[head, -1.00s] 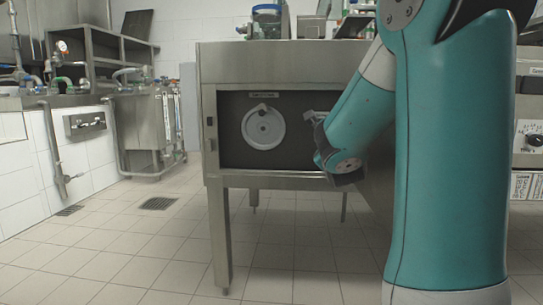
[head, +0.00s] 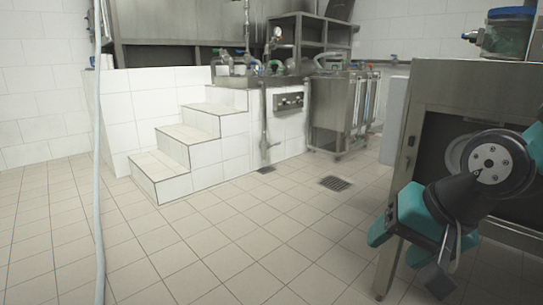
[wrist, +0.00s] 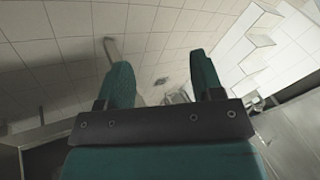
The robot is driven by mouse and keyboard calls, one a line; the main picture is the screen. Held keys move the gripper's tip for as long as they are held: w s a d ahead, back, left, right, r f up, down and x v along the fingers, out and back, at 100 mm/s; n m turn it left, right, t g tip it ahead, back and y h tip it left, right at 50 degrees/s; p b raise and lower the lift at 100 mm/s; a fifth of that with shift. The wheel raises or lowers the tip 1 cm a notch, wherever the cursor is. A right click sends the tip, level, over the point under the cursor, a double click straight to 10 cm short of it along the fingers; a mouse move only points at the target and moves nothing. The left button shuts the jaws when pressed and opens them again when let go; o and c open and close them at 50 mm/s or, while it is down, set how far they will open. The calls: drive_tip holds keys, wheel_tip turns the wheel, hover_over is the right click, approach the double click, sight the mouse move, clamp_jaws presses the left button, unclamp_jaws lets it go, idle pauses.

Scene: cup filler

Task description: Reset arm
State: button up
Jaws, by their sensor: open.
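My gripper (wrist: 161,64) shows in the wrist view as two teal fingers standing apart. Nothing is held between them; tiled floor shows through the gap. In the head view my teal and dark arm is folded at the right, in front of the steel cabinet (head: 470,85).
White tiled steps (head: 175,155) rise at the left centre. A floor drain (head: 335,183) lies in the open tiled floor. A pale vertical hose or pole (head: 98,170) crosses the left side. A jar (head: 508,35) stands on the cabinet.

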drive_tip(key=s+a+r+n+g+y+p, duration=0.1)
drive_tip(key=s+a+r+n+g+p, duration=0.15)
drive_tip(key=s+n, duration=0.35)
drive_tip(key=s+a+r+n+g+p, duration=0.2)
drive_tip(key=s+a+r+n+g, duration=0.15)
drive_tip(key=s+n, duration=0.25)
wheel_tip(320, 180, up, 36)
drive_tip(key=w+t+p, duration=0.1)
drive_tip(key=p, duration=3.5)
drive_tip(key=shift+a, duration=0.25)
